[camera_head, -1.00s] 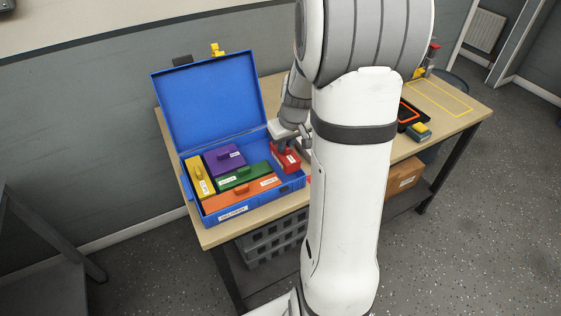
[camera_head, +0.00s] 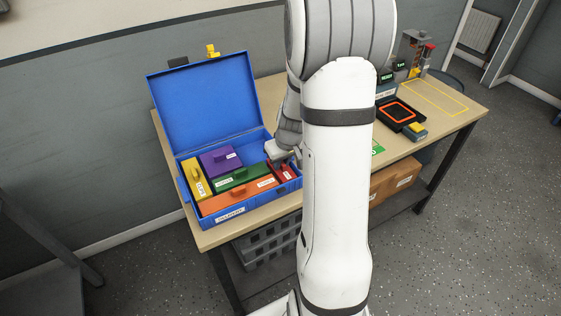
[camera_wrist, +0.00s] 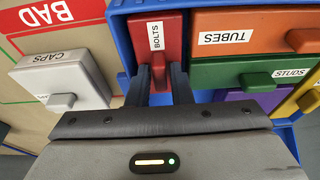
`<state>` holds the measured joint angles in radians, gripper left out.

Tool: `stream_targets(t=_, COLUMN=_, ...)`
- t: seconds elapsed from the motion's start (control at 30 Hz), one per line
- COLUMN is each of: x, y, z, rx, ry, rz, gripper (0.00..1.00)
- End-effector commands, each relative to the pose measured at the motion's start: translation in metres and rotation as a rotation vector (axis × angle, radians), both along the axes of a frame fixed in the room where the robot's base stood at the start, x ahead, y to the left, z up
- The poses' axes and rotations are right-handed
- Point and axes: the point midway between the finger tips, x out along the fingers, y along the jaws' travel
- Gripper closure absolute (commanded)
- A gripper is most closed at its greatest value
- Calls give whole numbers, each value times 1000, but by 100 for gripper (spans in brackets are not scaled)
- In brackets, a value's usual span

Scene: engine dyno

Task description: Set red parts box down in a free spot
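The red parts box (camera_wrist: 166,35), labelled BOLTS, sits in the right end of the blue case (camera_wrist: 121,30), beside the orange and green boxes. In the head view the red box (camera_head: 287,173) is low between the case walls, partly hidden by my arm. My gripper (camera_wrist: 161,72) is over the box with its two fingers on either side of its handle, seemingly shut on it. The head view shows my gripper (camera_head: 291,157) above the case's right side. Whether the box rests fully on the case floor is hidden.
The case also holds purple (camera_head: 220,159), yellow (camera_head: 196,178), green (camera_head: 237,179) and orange (camera_head: 240,195) boxes. Its lid (camera_head: 205,100) stands open behind. A white CAPS box (camera_wrist: 68,75) lies outside by the BAD area (camera_wrist: 50,14). A black tray (camera_head: 400,113) is farther right.

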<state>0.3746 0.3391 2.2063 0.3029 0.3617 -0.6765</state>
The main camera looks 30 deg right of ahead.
Motion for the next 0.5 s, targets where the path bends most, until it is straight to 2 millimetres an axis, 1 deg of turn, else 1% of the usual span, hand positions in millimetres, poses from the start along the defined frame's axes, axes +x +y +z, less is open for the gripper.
stream_targets(t=0.03, x=0, y=0, z=0, rx=0, ry=0, rz=0, gripper=77)
stream_targets(t=0.17, x=0, y=0, z=0, rx=0, ry=1, rz=0, gripper=66)
stream_targets(t=0.37, x=0, y=1, z=0, rx=1, ry=1, rz=1, gripper=66)
stream_targets(t=0.5, x=0, y=1, z=6, rx=1, ry=1, rz=1, gripper=66)
